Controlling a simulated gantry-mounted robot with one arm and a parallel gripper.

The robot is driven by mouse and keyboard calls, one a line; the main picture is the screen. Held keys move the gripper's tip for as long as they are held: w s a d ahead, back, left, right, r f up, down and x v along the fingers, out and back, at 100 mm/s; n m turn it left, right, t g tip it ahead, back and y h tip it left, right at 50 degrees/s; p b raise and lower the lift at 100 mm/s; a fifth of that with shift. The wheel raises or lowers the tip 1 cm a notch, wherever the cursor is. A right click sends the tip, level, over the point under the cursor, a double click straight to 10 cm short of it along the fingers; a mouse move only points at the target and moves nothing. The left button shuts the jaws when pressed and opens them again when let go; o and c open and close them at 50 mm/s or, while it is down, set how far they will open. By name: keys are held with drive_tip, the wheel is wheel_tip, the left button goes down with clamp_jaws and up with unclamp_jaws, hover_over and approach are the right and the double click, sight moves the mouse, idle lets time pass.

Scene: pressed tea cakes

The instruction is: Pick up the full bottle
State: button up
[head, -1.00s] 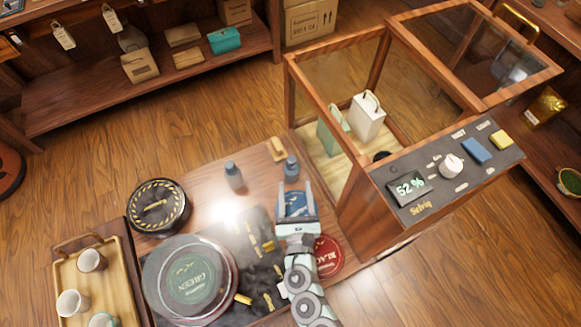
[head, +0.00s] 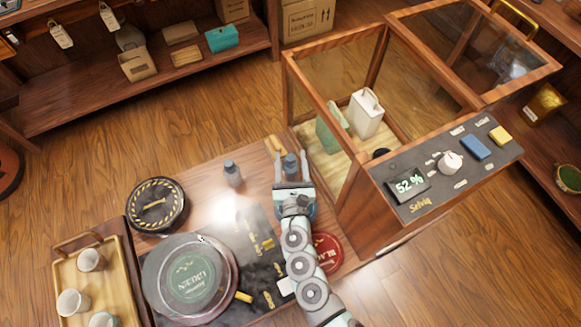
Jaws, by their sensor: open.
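Two small dark grey-blue bottles stand upright on the table. The left bottle (head: 232,173) is clear of my gripper. The right bottle (head: 291,166) is between the fingers of my gripper (head: 292,165), one finger on each side. My gripper is open, and I cannot see it touching the bottle. I cannot tell from this view which bottle is full.
The glass-sided cabinet (head: 352,190) with a control panel (head: 440,165) stands close on the right. A wooden block (head: 273,143) lies just behind the right bottle. A round black-yellow tin (head: 156,204), a green-labelled disc (head: 190,277) and a tray of cups (head: 125,270) are to the left.

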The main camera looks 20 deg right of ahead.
drive_tip(key=shift+c, duration=0.3)
clamp_jaws()
idle(0.3)
